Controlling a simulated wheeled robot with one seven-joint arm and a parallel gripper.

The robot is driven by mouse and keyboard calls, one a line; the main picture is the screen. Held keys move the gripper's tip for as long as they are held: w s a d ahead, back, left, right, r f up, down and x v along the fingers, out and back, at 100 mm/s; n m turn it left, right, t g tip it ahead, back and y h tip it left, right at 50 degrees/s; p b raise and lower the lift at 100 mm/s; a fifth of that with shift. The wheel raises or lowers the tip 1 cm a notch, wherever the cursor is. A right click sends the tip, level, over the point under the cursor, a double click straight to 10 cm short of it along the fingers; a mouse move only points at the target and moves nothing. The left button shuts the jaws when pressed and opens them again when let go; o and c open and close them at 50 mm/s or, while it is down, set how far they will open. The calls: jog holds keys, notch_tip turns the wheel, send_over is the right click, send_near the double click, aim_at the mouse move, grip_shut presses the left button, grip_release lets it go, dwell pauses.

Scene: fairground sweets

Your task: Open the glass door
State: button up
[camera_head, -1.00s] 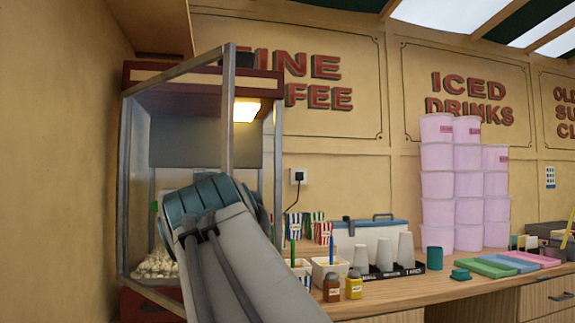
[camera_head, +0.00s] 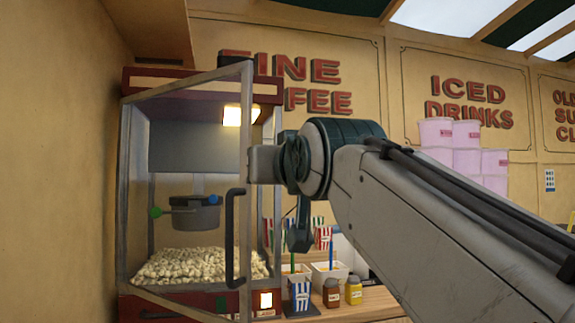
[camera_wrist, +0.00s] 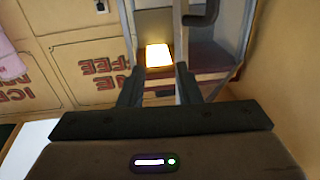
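The glass door (camera_head: 246,110) is a metal-framed pane on the front of the popcorn cabinet. It stands ajar, hinged at the left, with its free edge out in front of the cabinet. Its black bar handle (camera_head: 230,238) is on the free side, and the handle also shows in part at the top of the wrist view (camera_wrist: 207,14). My gripper (camera_wrist: 157,72) is open, with its two dark fingers apart and nothing held between them. A door frame bar runs close by the right finger in that view; whether they touch I cannot tell. In the head view the fingers are not clear.
The cabinet (camera_head: 200,80) has a lit lamp (camera_head: 240,115), a kettle (camera_head: 195,215) and a heap of popcorn (camera_head: 195,266) inside. Brown and yellow bottles (camera_head: 353,291) and a striped box (camera_head: 300,294) stand on the counter at its right. A wall is close at the left.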

jog(key=shift+d+r, duration=0.1)
jog(key=shift+d, duration=0.15)
